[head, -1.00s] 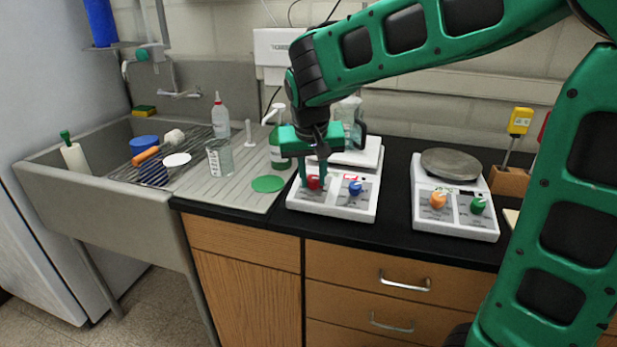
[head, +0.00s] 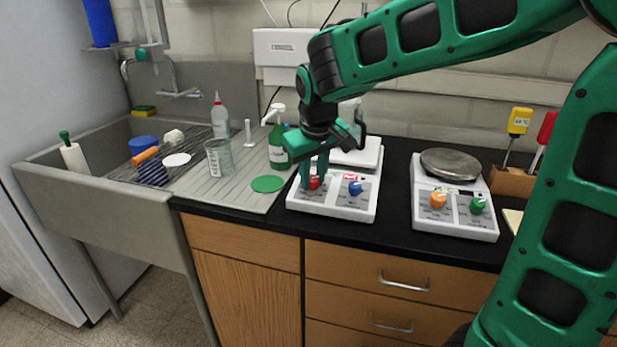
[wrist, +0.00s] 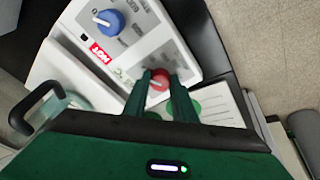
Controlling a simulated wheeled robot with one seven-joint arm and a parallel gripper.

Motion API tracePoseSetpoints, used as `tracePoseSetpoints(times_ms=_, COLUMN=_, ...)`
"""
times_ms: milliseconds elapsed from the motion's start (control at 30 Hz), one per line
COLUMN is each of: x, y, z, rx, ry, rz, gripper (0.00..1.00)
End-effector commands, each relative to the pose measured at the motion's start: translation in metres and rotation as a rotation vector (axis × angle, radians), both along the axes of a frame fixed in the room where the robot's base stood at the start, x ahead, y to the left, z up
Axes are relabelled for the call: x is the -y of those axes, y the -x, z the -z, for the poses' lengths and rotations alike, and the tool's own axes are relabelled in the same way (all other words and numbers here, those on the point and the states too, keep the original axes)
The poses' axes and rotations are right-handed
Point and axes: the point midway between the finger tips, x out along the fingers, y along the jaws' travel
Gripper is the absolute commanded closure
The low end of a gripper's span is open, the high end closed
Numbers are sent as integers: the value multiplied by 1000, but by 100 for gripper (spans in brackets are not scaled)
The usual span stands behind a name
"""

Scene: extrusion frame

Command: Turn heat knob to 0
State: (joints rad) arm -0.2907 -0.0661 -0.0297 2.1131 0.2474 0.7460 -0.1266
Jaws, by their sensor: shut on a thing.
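A white hot plate (head: 330,204) stands on the black counter with a red knob at its front left and a blue knob (head: 355,188) to the right. My gripper (head: 314,180) points down at the red knob (head: 314,183) and is shut on it. In the wrist view the two fingers (wrist: 159,80) sit on either side of the red knob (wrist: 159,79), and the blue knob (wrist: 110,22) is clear of them. A red "HOT" label (wrist: 100,51) shows on the panel. The knob's scale and pointer are too small or hidden to read.
A second device with a round grey plate (head: 450,163), an orange knob (head: 438,200) and a green knob (head: 477,205) stands to the right. A green bottle (head: 279,150), a glass beaker (head: 219,157) and a green disc (head: 268,184) are to the left, near the sink.

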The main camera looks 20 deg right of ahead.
Motion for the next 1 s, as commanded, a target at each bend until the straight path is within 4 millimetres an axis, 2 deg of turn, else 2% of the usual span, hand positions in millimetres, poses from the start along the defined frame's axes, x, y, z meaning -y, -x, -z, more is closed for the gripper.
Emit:
tracePoseSetpoints(times_ms=233, x=-1, y=-3, z=-3, rx=10, ry=-2, rz=-2, gripper=98)
tracePoseSetpoints(times_ms=267, x=-1, y=-2, z=-3, rx=9, ry=-1, rz=-1, gripper=69)
tracePoseSetpoints(times_ms=300, x=-1, y=-2, z=-2, rx=9, ry=-2, rz=0, gripper=59)
tracePoseSetpoints(times_ms=333, x=-1, y=-2, z=-2, rx=8, ry=-2, rz=0, gripper=57)
tracePoseSetpoints(times_ms=667, x=0, y=0, z=-3, rx=4, ry=0, rz=2, gripper=57)
tracePoseSetpoints(times_ms=833, x=-2, y=6, z=-21, rx=6, ry=-1, rz=1, gripper=57)
tracePoseSetpoints(times_ms=1000, x=-5, y=16, z=-52, rx=7, ry=-2, rz=2, gripper=57)
